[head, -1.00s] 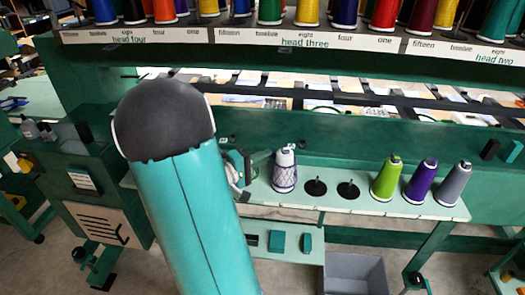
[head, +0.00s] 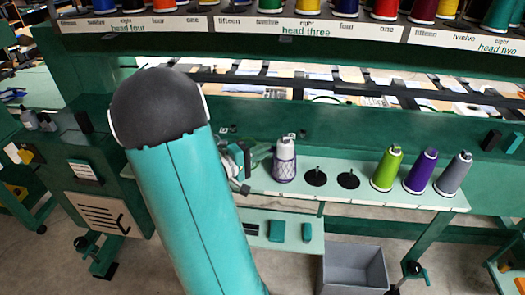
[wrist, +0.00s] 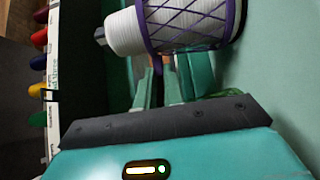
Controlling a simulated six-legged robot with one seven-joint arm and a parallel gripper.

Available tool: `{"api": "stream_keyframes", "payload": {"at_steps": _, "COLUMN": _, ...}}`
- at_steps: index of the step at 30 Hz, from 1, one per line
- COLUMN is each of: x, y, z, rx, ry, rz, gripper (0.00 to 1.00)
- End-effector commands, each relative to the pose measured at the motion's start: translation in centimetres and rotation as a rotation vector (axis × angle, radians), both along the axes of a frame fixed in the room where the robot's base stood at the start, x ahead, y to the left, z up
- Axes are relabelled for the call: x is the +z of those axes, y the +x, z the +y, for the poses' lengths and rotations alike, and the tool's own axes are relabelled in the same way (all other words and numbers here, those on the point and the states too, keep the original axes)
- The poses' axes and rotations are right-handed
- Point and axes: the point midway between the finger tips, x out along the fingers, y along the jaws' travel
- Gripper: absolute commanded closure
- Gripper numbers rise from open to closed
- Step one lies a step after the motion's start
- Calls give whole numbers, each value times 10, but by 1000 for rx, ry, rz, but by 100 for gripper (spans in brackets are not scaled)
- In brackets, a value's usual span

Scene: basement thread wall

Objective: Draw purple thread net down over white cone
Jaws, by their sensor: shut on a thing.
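The white cone (head: 285,147) stands upright at the left of the shelf row, its narrow top bare. The purple thread net (head: 284,169) is around its lower part. In the wrist view the cone (wrist: 124,32) lies sideways in the picture, and the net (wrist: 190,22) ends in a thick purple rim around its middle. My gripper (wrist: 160,78) has its teal fingers close together beside the cone, shut on the net at its rim; the exact grip is partly hidden. In the head view my gripper (head: 256,158) reaches in from the left of the cone.
Two empty black pegs (head: 332,178) stand right of the cone. Beyond them are green (head: 387,168), purple (head: 420,172) and grey (head: 453,174) cones on the shelf. A grey bin (head: 353,272) stands below. The machine rail with coloured spools (head: 304,24) runs above.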

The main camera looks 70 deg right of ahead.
Motion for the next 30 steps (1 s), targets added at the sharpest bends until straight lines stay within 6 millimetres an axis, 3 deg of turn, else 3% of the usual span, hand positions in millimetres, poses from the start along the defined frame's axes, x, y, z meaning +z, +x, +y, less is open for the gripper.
{"api": "stream_keyframes", "payload": {"at_steps": 14, "x": -6, "y": 0, "z": 0, "rx": 0, "ry": 0, "rz": 0, "gripper": 100}}
{"api": "stream_keyframes", "payload": {"at_steps": 15, "x": -6, "y": 0, "z": 0, "rx": 0, "ry": 0, "rz": 0, "gripper": 87}}
{"api": "stream_keyframes", "payload": {"at_steps": 18, "x": -6, "y": 0, "z": 0, "rx": 0, "ry": 0, "rz": 0, "gripper": 67}}
{"api": "stream_keyframes", "payload": {"at_steps": 30, "x": -6, "y": 4, "z": 5, "rx": 2, "ry": 0, "rz": 0, "gripper": 65}}
